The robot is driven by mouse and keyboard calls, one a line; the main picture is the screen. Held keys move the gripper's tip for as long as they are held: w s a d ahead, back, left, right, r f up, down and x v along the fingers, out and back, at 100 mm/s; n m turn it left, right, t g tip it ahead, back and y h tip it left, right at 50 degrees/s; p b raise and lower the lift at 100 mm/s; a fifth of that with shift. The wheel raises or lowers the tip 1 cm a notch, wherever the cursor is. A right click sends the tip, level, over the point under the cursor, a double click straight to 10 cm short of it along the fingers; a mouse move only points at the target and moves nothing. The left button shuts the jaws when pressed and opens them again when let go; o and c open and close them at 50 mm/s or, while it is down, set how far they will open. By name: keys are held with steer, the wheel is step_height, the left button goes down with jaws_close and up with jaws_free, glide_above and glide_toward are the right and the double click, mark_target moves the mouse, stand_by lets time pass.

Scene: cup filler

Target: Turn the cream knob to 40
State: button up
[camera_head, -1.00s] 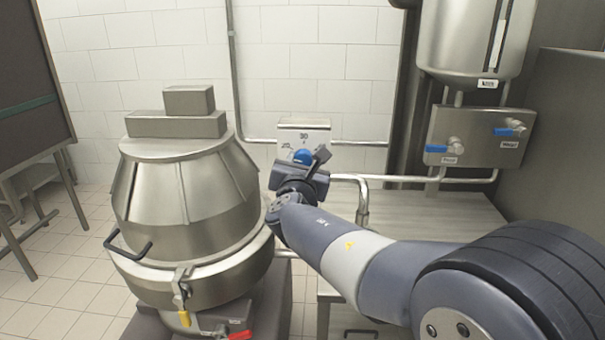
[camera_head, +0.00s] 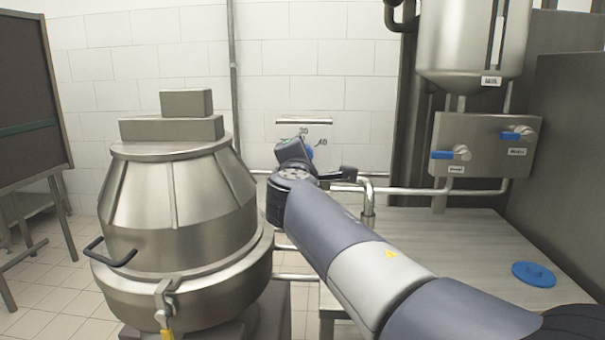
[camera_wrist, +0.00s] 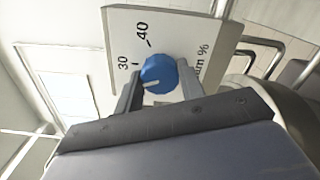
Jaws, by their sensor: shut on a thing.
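The knob (camera_wrist: 158,74) is blue, with a white pointer mark, on a pale dial panel (camera_wrist: 185,32) printed with 30 and 40. A further word on the panel, ending in a % sign, is partly covered by a finger. My gripper (camera_wrist: 160,82) is shut on the knob, one finger on each side. In the wrist view the white mark lies on the knob's lower left, and no scale number shows beside it. In the head view my gripper (camera_head: 302,152) covers most of the knob, and the panel (camera_head: 305,126) shows behind it.
A large steel vessel (camera_head: 180,190) with a black handle stands left of my arm. A steel table (camera_head: 430,230) with a round blue lid (camera_head: 534,274) lies to the right. A pipe (camera_head: 368,200) rises just right of my arm. A valve box (camera_head: 485,145) hangs under a tank.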

steer(key=shift+f+m+b, duration=0.15)
steer(key=shift+m+b, duration=5.95)
steer(key=shift+m, duration=2.1)
steer(key=o, duration=1)
